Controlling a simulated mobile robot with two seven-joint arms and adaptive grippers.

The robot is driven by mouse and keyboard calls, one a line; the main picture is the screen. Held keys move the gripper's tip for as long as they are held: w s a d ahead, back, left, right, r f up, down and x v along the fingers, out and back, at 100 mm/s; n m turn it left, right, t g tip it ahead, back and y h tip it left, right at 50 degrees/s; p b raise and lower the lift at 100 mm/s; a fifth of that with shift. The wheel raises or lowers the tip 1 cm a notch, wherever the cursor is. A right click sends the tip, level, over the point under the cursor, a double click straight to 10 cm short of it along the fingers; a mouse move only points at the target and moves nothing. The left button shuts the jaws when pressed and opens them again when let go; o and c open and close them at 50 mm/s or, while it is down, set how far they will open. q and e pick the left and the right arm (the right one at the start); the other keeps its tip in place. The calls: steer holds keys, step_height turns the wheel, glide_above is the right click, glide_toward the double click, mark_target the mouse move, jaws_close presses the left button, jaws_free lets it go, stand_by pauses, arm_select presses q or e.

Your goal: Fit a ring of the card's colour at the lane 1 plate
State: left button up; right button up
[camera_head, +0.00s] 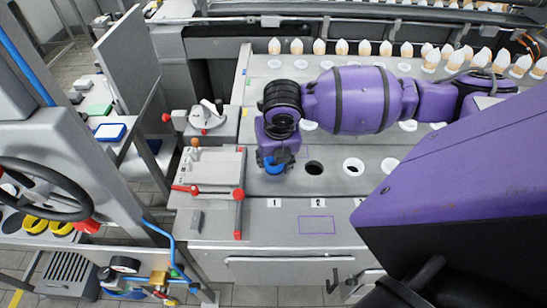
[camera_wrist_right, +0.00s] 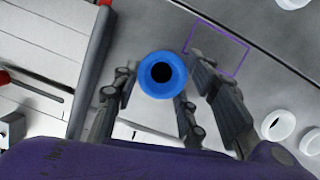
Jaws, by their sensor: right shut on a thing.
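My right gripper (camera_head: 275,160) points down over the lane 1 position, just behind the number 1 label (camera_head: 274,202). It is shut on a blue ring (camera_head: 274,169). In the right wrist view the blue ring (camera_wrist_right: 148,81) sits between the fingers, with a dark round opening in its middle. The gripper and ring hide the lane 1 plate's hole. I cannot tell whether the ring touches the plate. I cannot make out the card for certain. My left gripper is not in view.
A dark open hole (camera_head: 314,167) is at lane 2, and a white ring (camera_head: 354,161) surrounds the lane 3 hole. A board with red-handled levers (camera_head: 216,190) stands close at the left. A purple rectangle outline (camera_head: 317,233) marks bare metal in front. Several white-topped cones (camera_head: 364,48) line the back.

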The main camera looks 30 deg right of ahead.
steer(key=shift+f, duration=0.45)
steer(key=shift+r, duration=0.15)
steer(key=shift+r, duration=0.3)
steer(key=shift+s, duration=0.15)
stand_by(0.7)
stand_by(0.7)
steer(key=shift+f, duration=0.4)
steer(key=shift+r, duration=0.2)
